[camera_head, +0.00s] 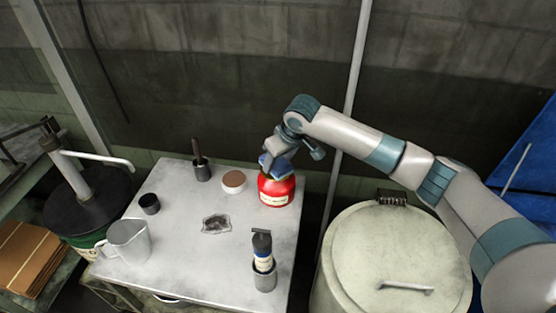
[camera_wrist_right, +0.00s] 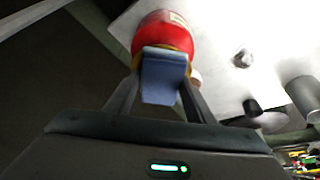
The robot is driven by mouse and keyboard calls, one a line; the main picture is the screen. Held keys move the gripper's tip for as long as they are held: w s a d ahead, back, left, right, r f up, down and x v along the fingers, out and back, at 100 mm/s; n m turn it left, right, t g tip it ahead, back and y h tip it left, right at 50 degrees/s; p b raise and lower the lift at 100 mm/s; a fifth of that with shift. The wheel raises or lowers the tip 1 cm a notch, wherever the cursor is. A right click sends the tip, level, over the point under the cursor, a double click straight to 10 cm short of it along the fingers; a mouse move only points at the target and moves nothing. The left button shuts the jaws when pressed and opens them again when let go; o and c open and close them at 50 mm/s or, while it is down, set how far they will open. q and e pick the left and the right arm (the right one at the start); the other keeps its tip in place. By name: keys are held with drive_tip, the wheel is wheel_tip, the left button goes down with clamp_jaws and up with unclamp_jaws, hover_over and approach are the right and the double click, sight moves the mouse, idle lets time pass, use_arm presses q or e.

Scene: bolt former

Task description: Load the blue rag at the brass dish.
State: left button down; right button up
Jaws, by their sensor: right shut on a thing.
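The blue rag (camera_head: 278,164) is in my right gripper (camera_head: 272,158), which is shut on it just above the red can (camera_head: 276,191) at the table's back right. In the right wrist view the blue rag (camera_wrist_right: 162,78) hangs between the fingers, in front of the red can (camera_wrist_right: 165,30). A yellowish brass rim (camera_wrist_right: 188,52), apparently the brass dish on top of the can, shows around the rag; the rag hides most of it. I cannot tell whether the rag touches the dish. My left gripper is not in view.
The pale table (camera_head: 180,270) also holds a metal jug (camera_head: 128,243), a black cup (camera_head: 149,204), a brown-handled tool in a dark pot (camera_head: 202,172), a brown-topped round tub (camera_head: 233,182), a dark crumpled patch (camera_head: 216,224) and a bottle in a grey cup (camera_head: 264,277). A large lidded drum (camera_head: 385,250) stands right.

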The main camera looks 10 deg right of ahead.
sight(278, 162)
drive_tip(key=shift+f, duration=0.4)
idle(0.8)
wheel_tip(278, 162, up, 7)
drive_tip(key=p, duration=0.7)
drive_tip(key=shift+r+p, duration=0.1)
drive_tip(key=shift+p, duration=0.3)
idle(0.7)
drive_tip(key=shift+s+b, duration=0.85)
drive_tip(key=shift+b, duration=0.05)
drive_tip(key=s+d+r+m+h+b, duration=0.1)
drive_tip(key=s+d+m+b, duration=0.1)
drive_tip(key=s+b, duration=0.3)
drive_tip(key=s+d+r+m+h+b, duration=0.1)
drive_tip(key=s+d+r+m+b, duration=0.1)
drive_tip(key=s+b, duration=0.3)
drive_tip(key=s+d+m, duration=0.1)
drive_tip(key=s, duration=0.3)
drive_tip(key=shift+s+d, duration=0.15)
drive_tip(key=shift+s, duration=0.25)
